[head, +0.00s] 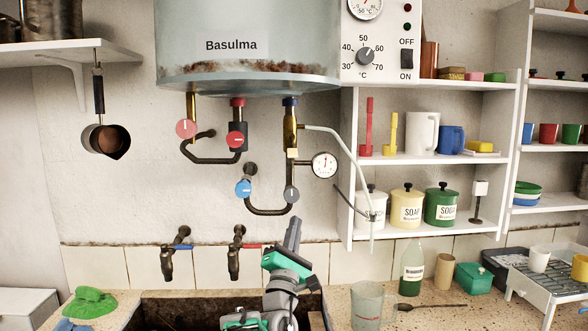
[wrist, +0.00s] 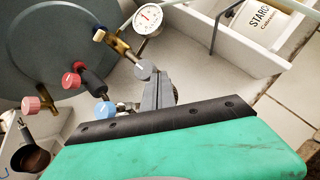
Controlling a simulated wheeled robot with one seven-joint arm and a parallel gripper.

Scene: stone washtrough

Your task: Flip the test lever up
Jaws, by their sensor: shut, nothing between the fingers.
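The boiler (head: 245,50) hangs on the wall with pipes and valves under it. A small cream tab (head: 292,153) sticks out from the brass fitting below the blue collar; it looks like the test lever, but no label shows. In the wrist view the tab (wrist: 99,35) is at the upper left. My gripper (head: 294,222) is shut and empty, pointing up, below the tab and just under a round grey knob (head: 291,194). In the wrist view my gripper's fingertips (wrist: 160,88) appear close to the grey knob (wrist: 144,69); I cannot tell whether they touch.
A dial gauge (head: 324,165) sits right of the brass fitting, with a pale hose beside it. A blue knob (head: 243,187) and red knobs (head: 186,128) are to the left. White shelves (head: 430,158) with jars stand at right. Two taps (head: 236,255) are lower left, above the trough.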

